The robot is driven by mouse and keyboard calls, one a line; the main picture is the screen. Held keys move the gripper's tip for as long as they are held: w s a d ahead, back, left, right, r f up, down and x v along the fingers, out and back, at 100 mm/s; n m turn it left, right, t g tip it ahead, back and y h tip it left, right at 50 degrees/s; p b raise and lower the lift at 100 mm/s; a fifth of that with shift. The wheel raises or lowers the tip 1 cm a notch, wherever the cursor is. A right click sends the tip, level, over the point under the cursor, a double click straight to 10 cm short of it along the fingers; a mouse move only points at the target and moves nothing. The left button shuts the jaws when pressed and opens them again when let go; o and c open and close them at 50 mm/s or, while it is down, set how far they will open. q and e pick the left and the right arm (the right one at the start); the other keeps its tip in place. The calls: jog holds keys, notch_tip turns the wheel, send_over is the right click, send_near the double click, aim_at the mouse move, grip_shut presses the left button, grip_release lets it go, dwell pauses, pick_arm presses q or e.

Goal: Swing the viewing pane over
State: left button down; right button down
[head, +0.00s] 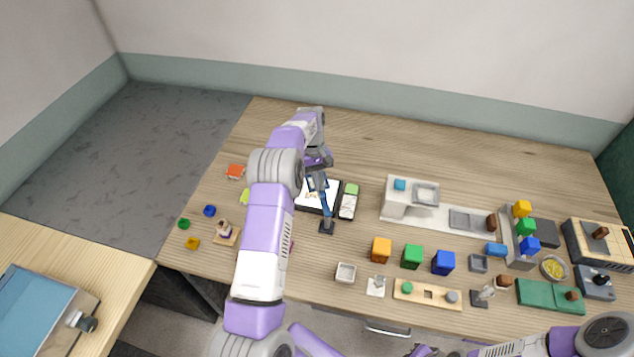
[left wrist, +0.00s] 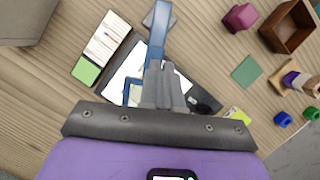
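The viewing pane has a blue frame and arm (head: 325,203) rising from a small dark stand (head: 327,227). It hangs over a white sheet in a black tray (head: 309,205). In the left wrist view the blue arm (left wrist: 158,40) runs down to my left gripper (left wrist: 164,84), and part of the blue frame (left wrist: 132,93) shows beside the fingers. My left gripper (head: 317,172) has its fingers close together at the blue part and appears shut on it; the fingers hide the exact contact. My right gripper is outside the views.
Orange, green and blue cubes (head: 412,256) stand farther right, with a grey-white bench device (head: 397,200) behind. Small blocks (head: 209,211) lie at the left edge. The back of the table is clear.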

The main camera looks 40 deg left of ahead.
pick_arm(q)
jog(key=c, duration=1.8)
grip_release()
jog(key=shift+s+d+f, duration=0.15)
jog(key=shift+d+f, duration=0.3)
jog(key=shift+f, duration=0.15)
jog(key=shift+s+d+f, duration=0.15)
jog(key=shift+d+f, duration=0.3)
jog(key=shift+f, duration=0.1)
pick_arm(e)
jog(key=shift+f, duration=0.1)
pick_arm(q)
jog(key=o, duration=0.6)
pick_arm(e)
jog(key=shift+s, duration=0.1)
pick_arm(q)
jog(key=shift+r, duration=0.1)
jog(key=shift+c, duration=0.2)
jog(key=shift+o, duration=1.4)
jog(key=v, duration=0.5)
jog(key=shift+w+a+r, duration=0.2)
jog(key=shift+w+a, duration=0.1)
jog(key=shift+w, duration=0.2)
jog(key=r, duration=0.1)
jog(key=a+r, duration=0.2)
jog(key=r, duration=0.1)
jog(key=shift+p, duration=0.3)
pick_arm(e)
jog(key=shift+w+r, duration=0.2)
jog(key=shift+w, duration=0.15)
